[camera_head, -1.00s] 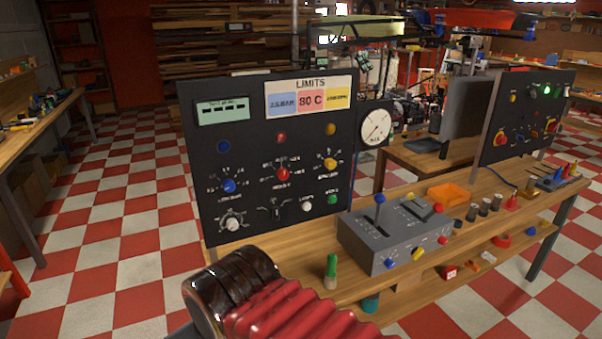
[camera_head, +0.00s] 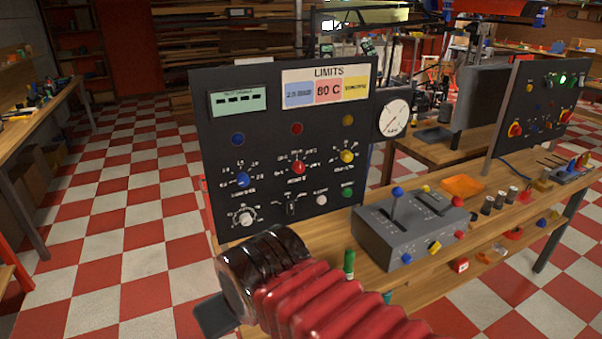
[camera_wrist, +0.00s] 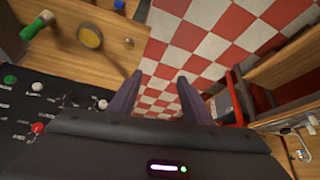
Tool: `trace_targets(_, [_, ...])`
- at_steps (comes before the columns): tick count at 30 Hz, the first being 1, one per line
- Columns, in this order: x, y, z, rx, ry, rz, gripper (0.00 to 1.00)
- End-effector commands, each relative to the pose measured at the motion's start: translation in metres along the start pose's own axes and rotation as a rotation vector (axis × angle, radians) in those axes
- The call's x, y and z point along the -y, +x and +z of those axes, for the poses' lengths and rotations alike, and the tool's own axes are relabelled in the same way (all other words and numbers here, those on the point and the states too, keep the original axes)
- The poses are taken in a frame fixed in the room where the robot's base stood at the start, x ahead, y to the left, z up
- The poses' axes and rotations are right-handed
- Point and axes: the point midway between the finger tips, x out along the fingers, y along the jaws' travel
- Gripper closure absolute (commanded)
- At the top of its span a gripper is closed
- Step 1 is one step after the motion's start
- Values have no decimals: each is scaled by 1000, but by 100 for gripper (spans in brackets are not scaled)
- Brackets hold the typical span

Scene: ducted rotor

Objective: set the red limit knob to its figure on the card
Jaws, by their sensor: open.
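The red limit knob (camera_head: 299,168) is in the middle of the upright black panel (camera_head: 270,205), between the blue knob (camera_head: 242,180) and the yellow knob (camera_head: 347,157). Its pointer direction is too small to read. The LIMITS card (camera_head: 326,87) at the panel's top has blue, red and yellow fields; the red one appears to read 80 C. In the wrist view, my gripper (camera_wrist: 158,82) is open and empty, with checkered floor between its fingers. A red knob (camera_wrist: 38,128) shows on the panel at lower left there, clear of the fingers.
A round gauge (camera_head: 394,118) is beside the panel. A grey lever box (camera_head: 410,228) and a green-topped piece (camera_head: 349,263) stand on the wooden bench (camera_head: 470,222). My arm covers part of the bench front. Checkered floor left of the panel is open.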

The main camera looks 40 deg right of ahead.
Motion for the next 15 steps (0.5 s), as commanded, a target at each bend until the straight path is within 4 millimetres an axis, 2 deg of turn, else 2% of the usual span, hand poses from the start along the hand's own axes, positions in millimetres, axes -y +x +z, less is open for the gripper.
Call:
trace_targets(5, [-42,16,-30,-86,70,84,55])
trace_targets(15, [-145,42,-102,-353,194,266,55])
